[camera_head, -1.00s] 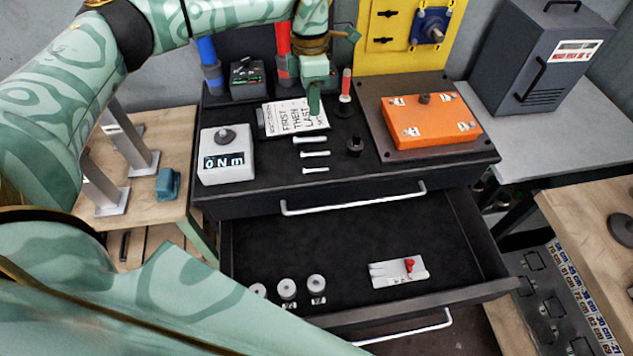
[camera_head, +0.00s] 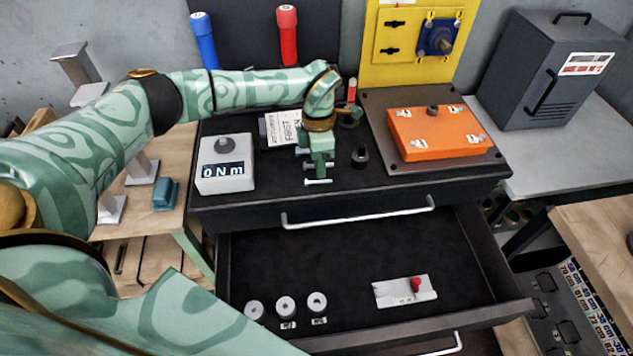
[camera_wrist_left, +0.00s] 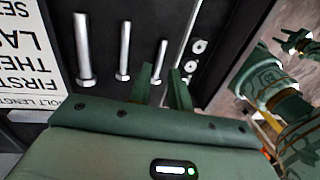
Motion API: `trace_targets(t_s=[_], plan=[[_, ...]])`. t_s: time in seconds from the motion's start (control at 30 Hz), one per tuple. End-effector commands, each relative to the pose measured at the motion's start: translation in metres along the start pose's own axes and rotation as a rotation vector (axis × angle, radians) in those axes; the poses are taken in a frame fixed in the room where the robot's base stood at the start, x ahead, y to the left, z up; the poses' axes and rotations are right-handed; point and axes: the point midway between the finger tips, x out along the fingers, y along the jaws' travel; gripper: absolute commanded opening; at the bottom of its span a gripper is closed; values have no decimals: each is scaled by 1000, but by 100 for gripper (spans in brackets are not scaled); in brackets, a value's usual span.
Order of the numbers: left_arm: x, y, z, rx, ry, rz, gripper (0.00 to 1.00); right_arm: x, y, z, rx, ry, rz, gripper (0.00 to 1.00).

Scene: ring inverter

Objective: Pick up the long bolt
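Three silvery bolts lie in a row on the black cabinet top. In the left wrist view the long bolt (camera_wrist_left: 82,50) is at the left, a medium bolt (camera_wrist_left: 124,52) is in the middle and the short bolt (camera_wrist_left: 160,62) is at the right. In the head view the short bolt (camera_head: 318,182) shows in front of my left gripper (camera_head: 318,172), which hides most of the others. In the left wrist view my left gripper (camera_wrist_left: 162,72) is open and empty, its fingertips nearest the short bolt and right of the long bolt.
A torque display box (camera_head: 225,178) stands left of the bolts. A black knob piece (camera_head: 360,157) and an orange box (camera_head: 438,131) are to the right. A printed sign (camera_head: 281,128) lies behind. The open drawer (camera_head: 350,250) in front holds several small parts.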

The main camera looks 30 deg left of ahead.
Motion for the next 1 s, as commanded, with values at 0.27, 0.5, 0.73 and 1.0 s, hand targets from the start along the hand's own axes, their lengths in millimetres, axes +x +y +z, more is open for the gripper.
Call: trace_targets(t_s=[0.27, 0.5, 0.73, 1.0], plan=[[34, 1, 2, 0, 0, -1, 20, 8, -1, 1, 0, -4, -2, 36], [33, 1, 2, 1, 0, 0, 0, 7, -3, 1, 1, -3, -4, 36], [32, 1, 2, 1, 0, -1, 0, 7, -3, 1, 1, -3, -4, 36], [18, -1, 1, 1, 1, 1, 0, 3, -3, -1, 1, 0, -3, 36]])
